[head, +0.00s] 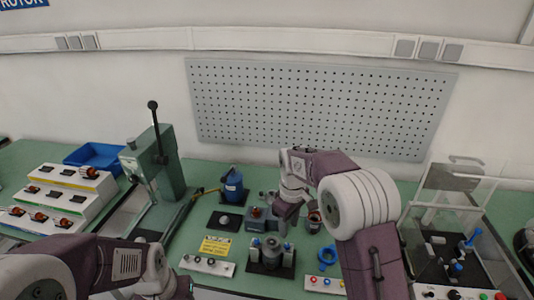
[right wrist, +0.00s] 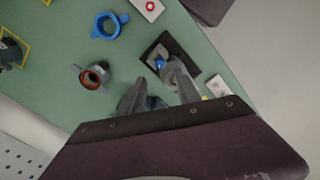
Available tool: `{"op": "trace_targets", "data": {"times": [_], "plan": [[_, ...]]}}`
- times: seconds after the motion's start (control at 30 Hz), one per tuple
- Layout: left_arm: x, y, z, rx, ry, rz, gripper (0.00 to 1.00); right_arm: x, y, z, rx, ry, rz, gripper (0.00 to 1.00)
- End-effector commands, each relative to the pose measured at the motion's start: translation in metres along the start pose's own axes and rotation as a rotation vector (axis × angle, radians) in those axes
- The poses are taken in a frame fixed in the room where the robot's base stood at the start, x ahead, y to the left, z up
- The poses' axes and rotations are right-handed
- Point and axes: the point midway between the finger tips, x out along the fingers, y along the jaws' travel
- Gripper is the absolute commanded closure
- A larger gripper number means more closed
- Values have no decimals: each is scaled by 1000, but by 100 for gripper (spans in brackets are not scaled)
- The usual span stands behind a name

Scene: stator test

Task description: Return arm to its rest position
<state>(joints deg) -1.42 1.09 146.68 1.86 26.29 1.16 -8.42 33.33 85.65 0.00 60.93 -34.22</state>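My right arm (head: 360,200) reaches in from the right over the green bench, bent, with its wrist turned down. My right gripper (head: 284,218) hangs above the middle of the bench, near a grey fixture with blue-topped posts on a black pad (head: 256,266). In the right wrist view my right gripper (right wrist: 156,92) has its two fingers apart, with nothing seen held between them. Part of a black pad with a blue knob (right wrist: 160,62) shows just beyond the fingertips. My left arm (head: 100,265) lies across the lower left; its gripper is not visible.
A grey ring part with a copper-coloured inside (right wrist: 95,75) and a blue ring (right wrist: 107,25) stand near the right gripper. A lever press (head: 158,165) stands at left, a clear-guarded station (head: 450,215) at right. A perforated panel (head: 320,105) hangs behind.

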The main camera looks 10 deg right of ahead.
Motion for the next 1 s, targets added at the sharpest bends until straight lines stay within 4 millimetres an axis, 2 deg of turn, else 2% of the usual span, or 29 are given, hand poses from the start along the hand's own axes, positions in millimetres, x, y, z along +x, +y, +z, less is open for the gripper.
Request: {"op": "trace_targets", "data": {"times": [0.07, 0.13, 0.2, 0.27, 0.37, 0.5, 0.6, 0.67, 0.77, 1.0], "plan": [[0, 0, 0, 0, 0, 0, 53, -10, 5, 0, 10, 19, 13, 60], [0, 0, 0, 0, 0, 0, 53, -29, 9, 8, 29, 46, 32, 60], [0, 0, 0, 0, 0, 0, 53, -38, -1, 37, 54, 37, 24, 60], [0, 0, 0, 0, 0, 0, 53, -36, -12, 62, 99, 34, 19, 60], [0, 0, 0, 0, 0, 0, 53, -25, -35, 102, 223, 41, 15, 60], [0, 0, 0, 0, 0, 0, 53, 5, -72, 154, 447, 51, 11, 60], [0, 0, 0, 0, 0, 0, 53, 27, -94, 180, 595, 51, 6, 60], [0, 0, 0, 0, 0, 0, 53, 38, -99, 186, 684, 59, 7, 60], [0, 0, 0, 0, 0, 0, 53, 36, -90, 176, 762, 108, 23, 60], [0, 0, 0, 0, 0, 0, 53, 36, -90, 176, 771, 106, 21, 60]]}}
